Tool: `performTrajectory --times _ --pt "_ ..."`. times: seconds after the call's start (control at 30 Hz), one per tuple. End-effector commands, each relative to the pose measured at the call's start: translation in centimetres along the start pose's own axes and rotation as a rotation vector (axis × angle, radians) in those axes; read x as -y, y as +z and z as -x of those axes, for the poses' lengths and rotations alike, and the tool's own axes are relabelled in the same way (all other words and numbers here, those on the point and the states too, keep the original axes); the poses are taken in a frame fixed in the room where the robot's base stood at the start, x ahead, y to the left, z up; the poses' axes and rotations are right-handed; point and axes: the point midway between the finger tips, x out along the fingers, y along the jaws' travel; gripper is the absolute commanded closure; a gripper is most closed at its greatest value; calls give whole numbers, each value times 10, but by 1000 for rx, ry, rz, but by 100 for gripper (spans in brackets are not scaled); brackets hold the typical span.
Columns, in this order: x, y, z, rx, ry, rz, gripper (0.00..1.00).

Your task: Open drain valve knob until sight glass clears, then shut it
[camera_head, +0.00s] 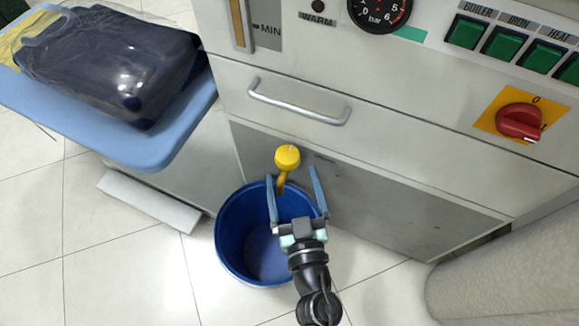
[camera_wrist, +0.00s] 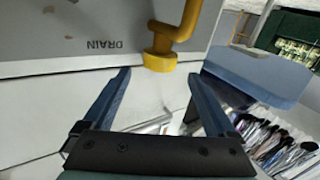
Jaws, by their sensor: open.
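The yellow drain valve knob (camera_head: 287,157) sits on a yellow pipe at the lower front of the grey machine. In the wrist view the knob (camera_wrist: 160,61) lies just beyond my fingertips, roughly centred between them, beside an upside-down DRAIN label (camera_wrist: 104,45). My gripper (camera_head: 292,174) is open and empty, its two blue fingers spread and pointing at the knob. I see no clear contact. The sight glass (camera_head: 239,22) is at the top left of the panel, cut off by the frame, with a MIN mark beside it. Its visible part looks amber-brown.
A blue bucket (camera_head: 229,244) stands on the tiled floor below the knob and my gripper. A metal handle (camera_head: 299,109) juts from the panel above. A blue board (camera_head: 150,150) with a dark wrapped garment is at left. A red rotary switch (camera_head: 519,121) is at right.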

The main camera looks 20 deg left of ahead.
Motion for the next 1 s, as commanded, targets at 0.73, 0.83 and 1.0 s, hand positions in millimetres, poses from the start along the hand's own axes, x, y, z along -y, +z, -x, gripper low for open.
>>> performTrajectory --times 0.73,0.83,1.0 --pt "-1 0 -41 2 2 0 26" --pt "-1 0 -41 1 2 0 44" --pt "-1 0 -41 1 2 0 75"
